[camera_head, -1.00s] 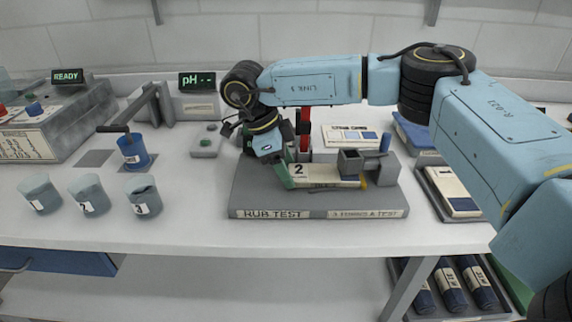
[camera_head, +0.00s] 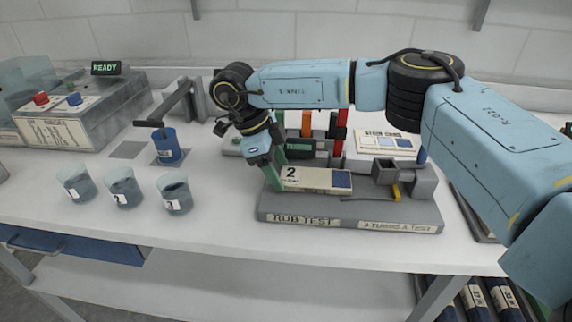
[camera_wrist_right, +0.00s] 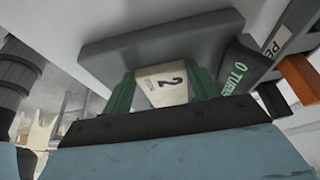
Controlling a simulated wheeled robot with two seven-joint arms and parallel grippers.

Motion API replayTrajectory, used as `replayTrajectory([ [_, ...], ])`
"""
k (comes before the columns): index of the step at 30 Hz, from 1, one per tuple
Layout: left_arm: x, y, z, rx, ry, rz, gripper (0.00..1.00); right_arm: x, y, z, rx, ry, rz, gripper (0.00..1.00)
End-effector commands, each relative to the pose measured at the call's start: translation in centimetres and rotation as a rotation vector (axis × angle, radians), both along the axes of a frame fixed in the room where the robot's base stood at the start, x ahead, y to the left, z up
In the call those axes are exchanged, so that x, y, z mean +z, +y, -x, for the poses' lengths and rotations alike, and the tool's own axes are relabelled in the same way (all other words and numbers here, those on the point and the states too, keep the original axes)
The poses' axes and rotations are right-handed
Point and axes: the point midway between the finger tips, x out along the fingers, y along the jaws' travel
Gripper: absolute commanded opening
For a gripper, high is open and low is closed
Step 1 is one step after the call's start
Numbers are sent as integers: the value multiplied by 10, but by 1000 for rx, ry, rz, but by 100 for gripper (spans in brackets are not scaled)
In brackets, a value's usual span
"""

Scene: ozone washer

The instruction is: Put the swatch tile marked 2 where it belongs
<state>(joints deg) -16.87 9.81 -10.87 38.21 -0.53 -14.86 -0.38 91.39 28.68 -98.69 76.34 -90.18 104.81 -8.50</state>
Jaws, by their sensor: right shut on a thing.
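The swatch tile marked 2 (camera_head: 315,181) is a long cream bar with a dark blue patch at its right end. My right gripper (camera_head: 274,177) is shut on the tile's left end with its green fingers. The tile is level above the grey rub test base (camera_head: 350,211), left of the grey block with a yellow lever (camera_head: 390,178). I cannot tell whether it touches the base. The right wrist view shows the tile's numbered end (camera_wrist_right: 165,84) between the fingers (camera_wrist_right: 163,90). My left gripper is not in view.
Cups marked 1 (camera_head: 76,184), 2 (camera_head: 123,187) and 3 (camera_head: 174,193) stand at the front left. A blue pot (camera_head: 167,147) is behind them. The READY machine (camera_head: 85,112) is back left. A card with colour patches (camera_head: 390,143) lies behind the base.

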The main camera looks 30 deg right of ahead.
Motion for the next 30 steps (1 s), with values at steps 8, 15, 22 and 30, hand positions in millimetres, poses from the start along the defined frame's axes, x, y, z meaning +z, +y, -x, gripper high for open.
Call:
replayTrajectory([
  [8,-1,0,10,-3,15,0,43,0,7,-2,-9,1,0,33],
  [15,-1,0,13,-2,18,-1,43,0,8,-3,-10,0,0,33],
  [22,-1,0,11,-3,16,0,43,0,8,-3,-10,0,-1,79],
  [30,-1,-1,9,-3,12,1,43,0,8,-3,-10,0,-1,85],
])
